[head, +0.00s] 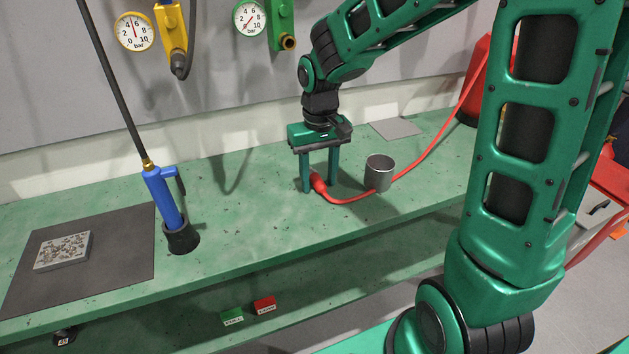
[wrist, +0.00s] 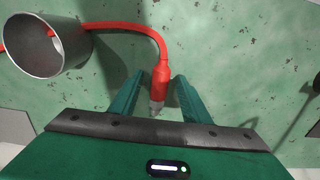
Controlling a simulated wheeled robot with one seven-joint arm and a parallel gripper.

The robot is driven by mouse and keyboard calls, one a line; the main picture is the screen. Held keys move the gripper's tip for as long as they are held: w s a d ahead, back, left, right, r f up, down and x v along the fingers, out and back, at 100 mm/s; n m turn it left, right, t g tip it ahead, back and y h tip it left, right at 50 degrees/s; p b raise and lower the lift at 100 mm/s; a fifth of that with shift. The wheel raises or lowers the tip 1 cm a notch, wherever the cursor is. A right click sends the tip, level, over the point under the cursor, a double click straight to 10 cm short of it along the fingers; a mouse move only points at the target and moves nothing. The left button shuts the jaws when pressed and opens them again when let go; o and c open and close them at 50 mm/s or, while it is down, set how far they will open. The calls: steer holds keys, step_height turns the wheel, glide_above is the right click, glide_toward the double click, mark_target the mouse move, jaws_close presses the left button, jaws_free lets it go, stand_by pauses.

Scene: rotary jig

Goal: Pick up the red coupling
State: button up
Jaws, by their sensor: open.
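The red coupling (head: 319,182) lies on the green bench at the end of a red hose. In the wrist view the red coupling (wrist: 160,77) has a metallic tip and points toward my gripper's body. My gripper (head: 320,186) is open and points down, its two green fingers low near the bench. In the wrist view the fingers of my gripper (wrist: 158,84) stand on either side of the coupling, with a gap visible on each side. The exact height of the fingertips over the bench is hard to tell.
A grey metal cup (head: 379,173) stands just right of the coupling, with the red hose (head: 425,150) running by it. A blue tool (head: 163,197) stands in a black holder at left. A dark mat (head: 120,270) bears a speckled block (head: 62,251). The bench between is clear.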

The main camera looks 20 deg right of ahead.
jaws_close()
steer(key=shift+r, duration=0.15)
